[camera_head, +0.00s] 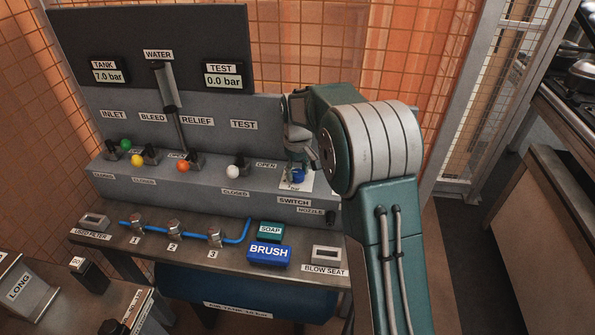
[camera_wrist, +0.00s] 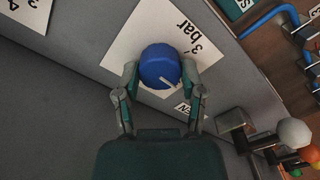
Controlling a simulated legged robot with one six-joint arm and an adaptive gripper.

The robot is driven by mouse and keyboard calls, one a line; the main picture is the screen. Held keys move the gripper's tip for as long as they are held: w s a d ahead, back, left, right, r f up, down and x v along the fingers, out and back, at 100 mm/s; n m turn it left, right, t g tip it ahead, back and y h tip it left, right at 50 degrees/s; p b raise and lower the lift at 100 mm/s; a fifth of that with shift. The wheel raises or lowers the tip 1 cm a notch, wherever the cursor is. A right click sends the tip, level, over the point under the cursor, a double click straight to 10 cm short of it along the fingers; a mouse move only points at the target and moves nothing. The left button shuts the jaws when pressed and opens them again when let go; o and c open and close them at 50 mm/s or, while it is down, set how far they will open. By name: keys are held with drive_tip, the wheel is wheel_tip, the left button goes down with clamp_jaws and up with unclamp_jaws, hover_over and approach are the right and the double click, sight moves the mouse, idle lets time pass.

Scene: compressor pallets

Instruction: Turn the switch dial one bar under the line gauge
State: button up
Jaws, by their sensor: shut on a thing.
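The blue switch dial (camera_wrist: 159,66) sits on a white scale card (camera_wrist: 125,45) in the wrist view, with a light pointer line on its top. Part of the card's print reads "3 bar". My gripper (camera_wrist: 160,80) is shut on the dial, one finger on each side. In the head view the dial (camera_head: 298,175) shows just above the SWITCH label, below my gripper (camera_head: 297,158). The line gauge is not clearly named; a TANK display (camera_head: 108,72) reads 7.0 bar and a TEST display (camera_head: 224,76) reads 0.0 bar.
Valve levers with green (camera_head: 126,144), yellow (camera_head: 138,160), orange (camera_head: 184,166) and white (camera_head: 233,171) knobs stand left of the dial. The white knob (camera_wrist: 293,133) is close to my gripper's right in the wrist view. A blue brush block (camera_head: 269,254) lies on the bench below.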

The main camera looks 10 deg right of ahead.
sight(296, 172)
drive_tip(key=n, duration=0.4)
drive_tip(key=shift+w, duration=0.1)
drive_tip(key=shift+n, duration=0.3)
idle(0.4)
drive_tip(key=o, duration=1.1)
drive_tip(key=shift+o, duration=0.2)
drive_tip(key=shift+a, duration=0.1)
wheel_tip(296, 172, up, 12)
drive_tip(key=shift+f, duration=0.1)
